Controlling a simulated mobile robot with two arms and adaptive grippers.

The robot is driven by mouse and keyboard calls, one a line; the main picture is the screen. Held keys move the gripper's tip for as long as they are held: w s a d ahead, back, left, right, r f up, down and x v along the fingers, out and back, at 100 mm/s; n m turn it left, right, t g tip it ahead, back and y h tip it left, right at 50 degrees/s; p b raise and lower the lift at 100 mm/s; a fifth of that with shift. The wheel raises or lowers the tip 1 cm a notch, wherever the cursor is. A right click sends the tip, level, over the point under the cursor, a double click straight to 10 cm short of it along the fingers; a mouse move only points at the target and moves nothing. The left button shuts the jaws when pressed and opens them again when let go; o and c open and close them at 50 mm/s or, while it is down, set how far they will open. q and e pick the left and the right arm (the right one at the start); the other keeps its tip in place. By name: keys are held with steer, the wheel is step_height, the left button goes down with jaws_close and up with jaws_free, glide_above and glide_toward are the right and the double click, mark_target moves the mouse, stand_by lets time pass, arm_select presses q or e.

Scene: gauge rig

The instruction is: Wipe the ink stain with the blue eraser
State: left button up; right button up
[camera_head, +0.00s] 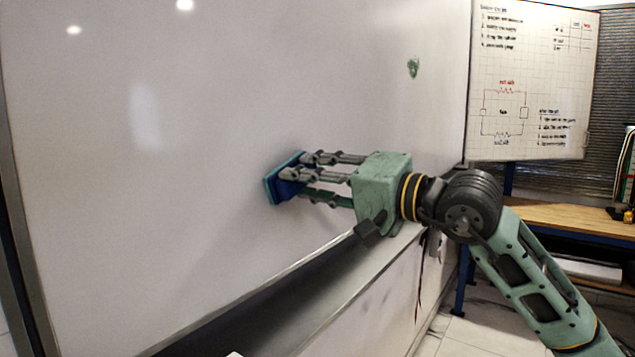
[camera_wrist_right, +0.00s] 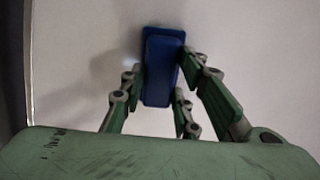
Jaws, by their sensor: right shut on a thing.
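The blue eraser (camera_head: 285,180) is held in my right gripper (camera_head: 305,176) in front of the large whiteboard (camera_head: 230,90). Its flat face is turned to the board and sits at or very near it; I cannot tell whether it touches. In the right wrist view the fingers close around the eraser (camera_wrist_right: 162,70) from both sides. My left gripper does not show in either view.
A dark tray ledge (camera_head: 290,295) runs along the board's lower edge, below my right gripper. A second, gridded board (camera_head: 533,80) with writing stands at the right. A wooden table (camera_head: 570,218) is below it. The board left of the eraser is clear.

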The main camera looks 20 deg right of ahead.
steer(key=b+v, duration=0.3)
steer(key=v, duration=0.3)
stand_by(0.6)
steer(key=b+v, duration=0.1)
steer(key=v, duration=0.2)
steer(key=shift+b, duration=0.3)
